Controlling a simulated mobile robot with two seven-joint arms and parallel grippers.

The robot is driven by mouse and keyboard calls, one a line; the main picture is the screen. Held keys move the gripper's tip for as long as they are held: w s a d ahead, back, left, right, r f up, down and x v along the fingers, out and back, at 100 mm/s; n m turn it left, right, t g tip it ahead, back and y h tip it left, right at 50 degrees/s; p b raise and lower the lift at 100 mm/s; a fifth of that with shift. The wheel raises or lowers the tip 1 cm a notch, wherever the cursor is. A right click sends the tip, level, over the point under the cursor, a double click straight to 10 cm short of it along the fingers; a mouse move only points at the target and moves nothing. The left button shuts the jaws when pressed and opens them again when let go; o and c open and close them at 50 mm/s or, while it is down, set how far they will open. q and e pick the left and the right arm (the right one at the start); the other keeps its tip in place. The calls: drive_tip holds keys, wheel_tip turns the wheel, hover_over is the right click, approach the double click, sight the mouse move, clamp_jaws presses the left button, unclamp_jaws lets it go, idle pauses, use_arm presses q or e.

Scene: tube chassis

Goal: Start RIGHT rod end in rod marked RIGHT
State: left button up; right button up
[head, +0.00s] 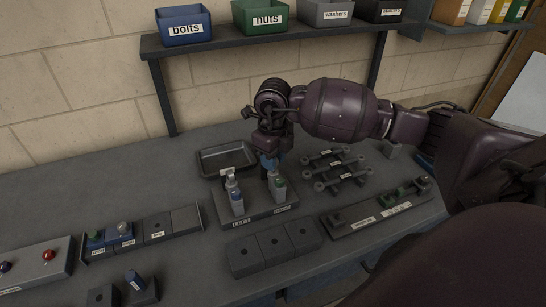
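My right gripper (268,158) points down over the bench at the middle, just above and behind two small bottles. My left gripper is not in view.
The bottles (236,199) stand on a labelled dark holder (256,215). A shallow tray (226,158) lies behind. A labelled strip with green parts (378,212) is at the right, an empty three-hole block (274,247) in front. A shelf with bins (184,25) hangs above.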

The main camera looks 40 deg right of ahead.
drive_tip(key=shift+o, duration=1.3)
drive_tip(key=shift+r, duration=0.1)
wheel_tip(320, 180, up, 11)
drive_tip(key=shift+f, duration=0.2)
